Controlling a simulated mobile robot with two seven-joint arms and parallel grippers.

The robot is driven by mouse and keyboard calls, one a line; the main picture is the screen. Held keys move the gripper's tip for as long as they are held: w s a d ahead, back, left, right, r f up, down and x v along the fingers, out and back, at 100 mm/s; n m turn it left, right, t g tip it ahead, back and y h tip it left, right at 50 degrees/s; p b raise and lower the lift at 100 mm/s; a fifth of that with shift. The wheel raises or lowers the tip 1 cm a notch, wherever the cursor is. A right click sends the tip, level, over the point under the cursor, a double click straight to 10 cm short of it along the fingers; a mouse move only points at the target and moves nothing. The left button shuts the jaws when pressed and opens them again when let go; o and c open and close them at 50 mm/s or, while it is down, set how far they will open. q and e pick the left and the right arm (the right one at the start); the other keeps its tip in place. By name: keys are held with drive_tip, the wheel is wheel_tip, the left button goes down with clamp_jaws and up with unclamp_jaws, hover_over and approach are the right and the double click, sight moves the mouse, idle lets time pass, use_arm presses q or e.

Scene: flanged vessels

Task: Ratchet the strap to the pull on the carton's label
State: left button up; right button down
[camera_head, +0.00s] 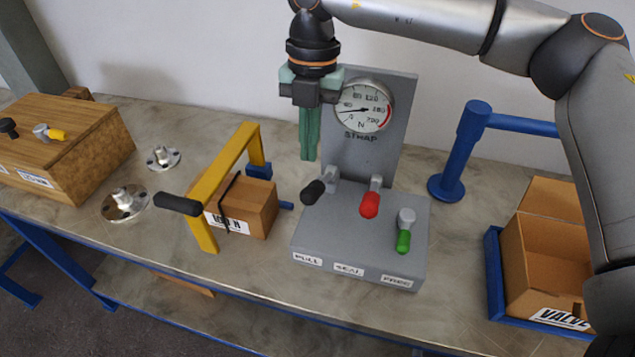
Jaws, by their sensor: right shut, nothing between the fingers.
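The carton (243,204) is a small brown box under a yellow arch (209,190). A dark strap (224,206) runs around it, and its white label (227,222) ends in "N", the number too small to read surely. The grey strap unit (340,232) has a black lever (313,191) over "PULL", a red lever (370,204) over "SEAL" and a green lever (403,239) over "FREE". Its gauge (361,108) needle points left, near 40. My right gripper (308,158) is shut and empty, pointing down above and behind the black lever. My left gripper is out of view.
A black handle (178,204) sticks out left of the arch. Two metal flanges (125,203) and a wooden box (70,150) lie further left. A blue post (462,150) and an open carton (545,250) in a blue tray stand right. Bench between unit and tray is clear.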

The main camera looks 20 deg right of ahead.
sight(314, 184)
drive_tip(key=shift+w+d+r, duration=0.2)
drive_tip(key=shift+d+r, duration=0.1)
drive_tip(key=shift+d, duration=0.3)
drive_tip(key=shift+s+a+f+b, duration=0.2)
drive_tip(key=shift+f+b, duration=1.05)
drive_tip(key=shift+f, duration=0.55)
drive_tip(key=shift+s+a+f+b, duration=0.1)
drive_tip(key=shift+s+f+b, duration=0.05)
drive_tip(key=shift+f+b, duration=1.35)
drive_tip(key=shift+f+p, duration=0.25)
drive_tip(key=shift+p, duration=0.05)
drive_tip(key=shift+f, duration=0.1)
